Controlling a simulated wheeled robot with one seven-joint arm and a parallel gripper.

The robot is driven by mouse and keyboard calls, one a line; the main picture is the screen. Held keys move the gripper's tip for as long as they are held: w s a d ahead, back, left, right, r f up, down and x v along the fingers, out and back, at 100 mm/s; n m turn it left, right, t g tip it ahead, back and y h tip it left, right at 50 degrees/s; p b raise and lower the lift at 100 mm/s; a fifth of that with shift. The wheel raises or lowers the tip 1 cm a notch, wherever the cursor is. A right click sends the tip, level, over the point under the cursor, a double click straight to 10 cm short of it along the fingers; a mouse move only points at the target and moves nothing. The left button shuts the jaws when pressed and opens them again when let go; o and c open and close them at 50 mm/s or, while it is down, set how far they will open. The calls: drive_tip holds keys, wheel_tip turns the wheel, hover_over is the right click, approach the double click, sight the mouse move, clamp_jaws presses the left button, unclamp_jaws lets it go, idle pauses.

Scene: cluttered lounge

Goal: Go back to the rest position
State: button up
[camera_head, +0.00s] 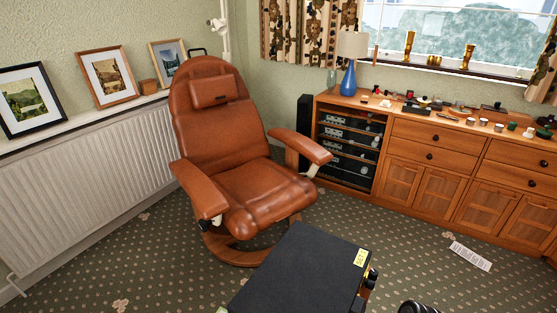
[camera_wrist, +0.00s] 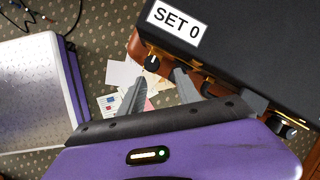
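My gripper (camera_wrist: 160,78) shows in the wrist view with its two grey fingers apart and nothing held between them. A black box-shaped device (camera_wrist: 270,45) with a white "SET 0" label (camera_wrist: 174,24) lies just beyond the fingers. A dark knob (camera_wrist: 152,63) on its front is close to the fingertips; I cannot tell whether they touch it. Another knob (camera_wrist: 284,127) is at the right. In the head view the black device (camera_head: 305,265) is at the bottom middle, with a yellow label at its right edge. My gripper is not clearly visible there.
A brown leather recliner (camera_head: 240,150) stands behind the device. A wooden sideboard (camera_head: 430,165) with many small items lines the right wall; a radiator (camera_head: 85,190) lines the left. Papers (camera_wrist: 125,75) lie beyond the fingers, and one sheet (camera_head: 470,256) lies on otherwise open carpet at right.

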drive_tip(key=w+d+r+n+t+h, duration=0.25)
drive_tip(key=w+d+r+t, duration=0.2)
drive_tip(key=w, duration=0.25)
wheel_tip(320, 180, up, 4)
drive_tip(key=s+r+n+t+h+p, duration=0.1)
drive_tip(key=s+n+t+h+p, duration=0.1)
drive_tip(key=n+t, duration=0.2)
drive_tip(key=s+a+r+n+t+p, duration=0.1)
drive_tip(key=s+a+r+n+p, duration=0.1)
drive_tip(key=s+r, duration=0.7)
drive_tip(key=s+a+r+n+t+p, duration=0.2)
drive_tip(key=s+r+n, duration=0.3)
drive_tip(key=s+r, duration=0.4)
drive_tip(key=s+a+r+n+t+p, duration=0.2)
drive_tip(key=s+r, duration=0.7)
drive_tip(key=s, duration=0.7)
drive_tip(key=shift+s+a+r+n, duration=0.25)
drive_tip(key=shift+a+r+n, duration=0.05)
drive_tip(key=shift+a+n, duration=0.55)
